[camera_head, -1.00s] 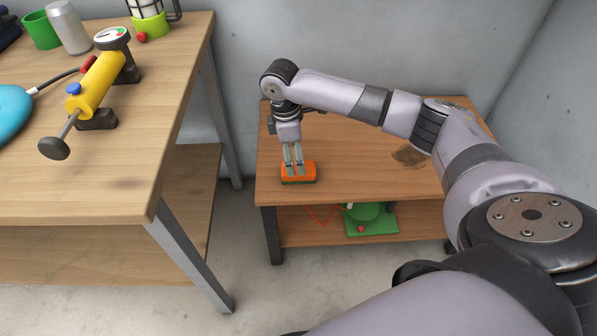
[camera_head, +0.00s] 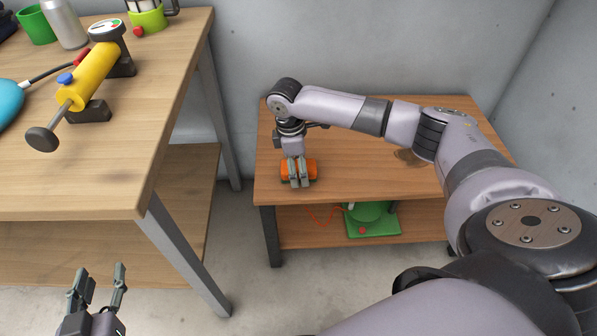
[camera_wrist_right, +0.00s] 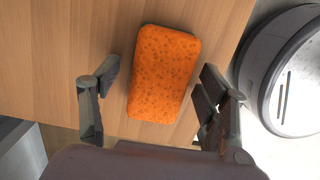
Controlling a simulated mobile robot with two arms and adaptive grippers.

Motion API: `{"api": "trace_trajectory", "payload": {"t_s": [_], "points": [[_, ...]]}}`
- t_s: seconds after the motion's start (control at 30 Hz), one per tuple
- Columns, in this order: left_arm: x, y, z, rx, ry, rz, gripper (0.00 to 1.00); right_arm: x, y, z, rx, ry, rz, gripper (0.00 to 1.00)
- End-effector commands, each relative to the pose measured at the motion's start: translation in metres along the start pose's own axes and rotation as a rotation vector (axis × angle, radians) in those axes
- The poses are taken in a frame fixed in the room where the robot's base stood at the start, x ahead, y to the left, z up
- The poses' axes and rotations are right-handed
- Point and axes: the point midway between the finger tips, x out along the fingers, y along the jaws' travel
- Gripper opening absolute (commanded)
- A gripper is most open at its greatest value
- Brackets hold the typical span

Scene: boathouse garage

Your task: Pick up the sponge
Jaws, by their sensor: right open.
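An orange sponge (camera_head: 312,169) lies at the front left edge of the low wooden table (camera_head: 345,150). In the right wrist view the sponge (camera_wrist_right: 165,70) shows a speckled orange face. My right gripper (camera_head: 299,184) is at the sponge, its fingers partly covering it in the head view. In the right wrist view the right gripper (camera_wrist_right: 160,82) is open, one finger on each side of the sponge, with gaps showing. My left gripper (camera_head: 98,277) is open and empty, low at the left of the head view.
A green device (camera_head: 372,220) with a red cord sits on the low table's lower shelf. A taller workbench (camera_head: 150,120) on the left holds a yellow tool (camera_head: 90,76), a green cup (camera_head: 37,27) and a silver can (camera_head: 64,24). Bare floor lies between the tables.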

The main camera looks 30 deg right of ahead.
Motion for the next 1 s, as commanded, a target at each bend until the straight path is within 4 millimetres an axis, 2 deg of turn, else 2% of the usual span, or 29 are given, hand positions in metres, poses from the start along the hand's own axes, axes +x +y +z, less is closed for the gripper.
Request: {"api": "trace_trajectory", "payload": {"t_s": [0.3, 1.0], "points": [[0.0004, 0.0005, -0.0036, 0.000, 0.017, 0.001, 0.40, 0.0015, 0.0000, 0.0001, 0.000, 0.000, 0.000, 0.68], [0.0005, 0.0003, -0.0034, 0.000, 0.016, 0.000, 0.40, 0.0014, -0.0002, -0.0001, 0.000, 0.000, 0.000, 0.21]]}}
